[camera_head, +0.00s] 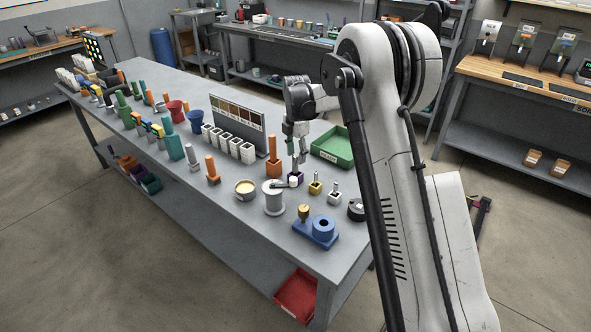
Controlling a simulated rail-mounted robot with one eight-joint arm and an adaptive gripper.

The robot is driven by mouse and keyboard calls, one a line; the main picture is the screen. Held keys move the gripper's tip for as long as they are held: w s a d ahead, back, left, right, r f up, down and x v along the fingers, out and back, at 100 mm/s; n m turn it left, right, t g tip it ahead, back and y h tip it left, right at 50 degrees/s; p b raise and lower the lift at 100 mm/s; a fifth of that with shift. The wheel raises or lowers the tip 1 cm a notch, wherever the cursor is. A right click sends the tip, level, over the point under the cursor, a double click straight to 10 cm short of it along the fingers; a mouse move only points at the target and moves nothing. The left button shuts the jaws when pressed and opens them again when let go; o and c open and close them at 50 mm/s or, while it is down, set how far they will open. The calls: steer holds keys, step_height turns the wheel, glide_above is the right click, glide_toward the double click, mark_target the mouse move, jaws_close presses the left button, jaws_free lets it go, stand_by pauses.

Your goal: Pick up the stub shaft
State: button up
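My gripper (297,168) points straight down over the right end of the long grey workbench (228,215).
A grey spool-like stand (274,199) and a cream-filled bowl (245,190) stand left of the gripper. A blue fixture (317,233) is in front.

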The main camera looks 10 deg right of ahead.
mark_target(295, 166)
steer(key=shift+a+f+p, duration=0.2)
steer(key=shift+f+p, duration=0.1)
steer(key=shift+f, duration=2.35)
steer(key=shift+s, duration=0.1)
steer(key=shift+c, duration=0.3)
jaws_close()
